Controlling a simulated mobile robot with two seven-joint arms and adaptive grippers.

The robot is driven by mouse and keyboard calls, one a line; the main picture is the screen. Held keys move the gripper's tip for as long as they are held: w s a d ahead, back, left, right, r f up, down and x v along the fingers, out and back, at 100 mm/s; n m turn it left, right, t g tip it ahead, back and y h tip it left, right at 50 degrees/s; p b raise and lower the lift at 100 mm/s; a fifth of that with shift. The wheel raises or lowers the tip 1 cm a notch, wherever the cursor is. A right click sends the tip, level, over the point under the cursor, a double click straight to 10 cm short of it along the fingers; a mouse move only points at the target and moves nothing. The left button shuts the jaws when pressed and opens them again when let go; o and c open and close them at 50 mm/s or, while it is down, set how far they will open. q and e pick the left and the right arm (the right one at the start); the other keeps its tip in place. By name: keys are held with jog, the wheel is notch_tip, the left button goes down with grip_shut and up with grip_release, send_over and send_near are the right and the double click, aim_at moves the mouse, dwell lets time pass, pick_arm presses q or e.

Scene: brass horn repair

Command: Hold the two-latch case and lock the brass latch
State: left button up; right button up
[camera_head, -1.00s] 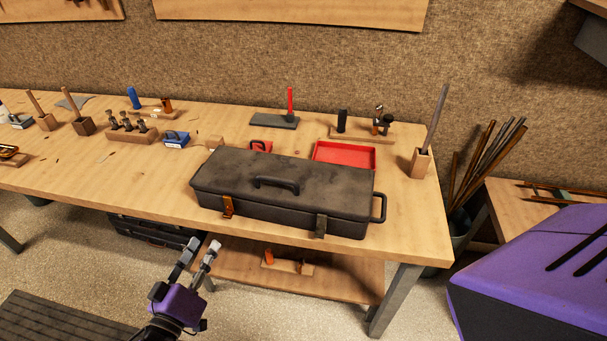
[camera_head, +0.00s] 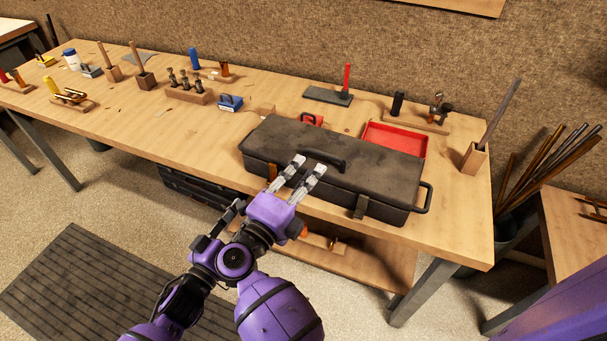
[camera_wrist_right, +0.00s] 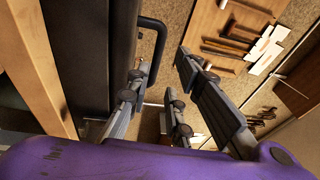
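The two-latch case (camera_head: 375,170) is a long dark grey box, shut, near the table's front edge, with a top handle (camera_head: 325,160). A dark latch (camera_head: 360,207) hangs at its right front.
A red tray (camera_head: 396,139) and a tool stand (camera_head: 418,115) lie behind the case. Holders, a blue box (camera_head: 230,103) and small tools fill the table's left and back. A lower shelf (camera_head: 372,262) is under the table. Bare tabletop (camera_head: 140,120) shows at front left.

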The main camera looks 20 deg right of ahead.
aim_at(323, 153)
jog(key=shift+m+g, duration=0.5)
jog(key=x, duration=0.7)
jog(key=shift+w+d+f, duration=0.1)
jog(key=shift+w+d, duration=0.05)
jog(key=shift+w, duration=0.2)
jog(key=shift+c, duration=0.4)
grip_shut()
